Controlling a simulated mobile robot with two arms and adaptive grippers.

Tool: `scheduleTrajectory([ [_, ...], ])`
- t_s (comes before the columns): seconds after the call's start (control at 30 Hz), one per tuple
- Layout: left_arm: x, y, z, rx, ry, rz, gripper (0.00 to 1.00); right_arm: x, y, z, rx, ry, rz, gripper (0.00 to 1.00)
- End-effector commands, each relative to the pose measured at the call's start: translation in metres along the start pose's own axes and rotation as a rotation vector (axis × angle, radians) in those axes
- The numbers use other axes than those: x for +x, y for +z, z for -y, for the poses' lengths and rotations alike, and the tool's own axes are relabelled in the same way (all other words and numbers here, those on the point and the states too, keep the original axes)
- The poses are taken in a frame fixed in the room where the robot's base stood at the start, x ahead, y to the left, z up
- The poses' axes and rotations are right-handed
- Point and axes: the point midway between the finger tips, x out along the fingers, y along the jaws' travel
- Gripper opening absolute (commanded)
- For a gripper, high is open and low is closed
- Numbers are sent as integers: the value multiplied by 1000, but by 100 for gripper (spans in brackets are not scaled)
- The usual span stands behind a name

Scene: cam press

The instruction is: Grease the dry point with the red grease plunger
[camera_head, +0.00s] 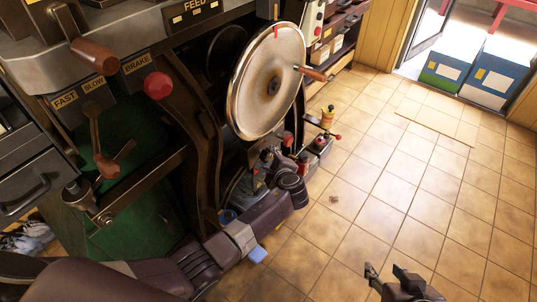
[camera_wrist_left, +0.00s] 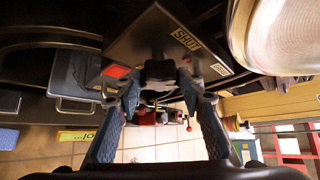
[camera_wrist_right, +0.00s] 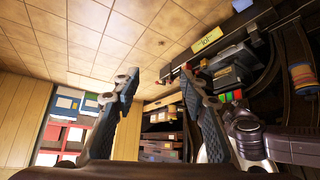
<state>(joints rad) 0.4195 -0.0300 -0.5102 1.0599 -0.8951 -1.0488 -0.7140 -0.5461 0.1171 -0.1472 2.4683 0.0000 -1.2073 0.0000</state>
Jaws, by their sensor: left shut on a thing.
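My left gripper (camera_head: 268,160) is low beside the press, below the large round wheel (camera_head: 270,80). In the left wrist view its fingers close on a dark part (camera_wrist_left: 160,72) under a plate marked with white letters. I cannot tell what that part is. Small red pieces (camera_head: 303,165) show close to the left gripper. A small red-topped unit (camera_head: 320,141) with a red ball lever stands on the right. I cannot tell which is the red grease plunger. The dry point is not clearly visible. My right gripper (camera_head: 388,277) is open and empty above the floor.
A yellow-topped item (camera_head: 328,116) stands behind the red-topped unit. The press has levers and a red brake knob (camera_head: 158,85) at the left. Green and blue bins (camera_head: 495,78) stand by the doorway. The tiled floor (camera_head: 400,170) on the right is largely clear.

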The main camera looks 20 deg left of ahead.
Motion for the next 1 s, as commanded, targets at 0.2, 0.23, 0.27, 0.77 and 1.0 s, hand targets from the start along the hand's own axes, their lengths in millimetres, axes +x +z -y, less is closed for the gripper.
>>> scheduleTrajectory([
  [0.2, -2, 0, 2, 42, 45, -3, 11, -23, 63, -7, 8, 15, 266, 40],
  [0.23, -2, 0, 2, 49, 51, -3, 11, -27, 72, -8, 9, 16, 303, 40],
  [0.27, -2, 0, 2, 55, 58, -3, 11, -31, 81, -9, 10, 18, 339, 40],
  [0.77, -1, -1, 1, 151, 153, -3, 11, -52, 83, -10, 12, 20, 397, 40],
  [1.0, -1, -1, 0, 177, 179, -3, 11, -47, 84, -10, 12, 20, 397, 40],
])
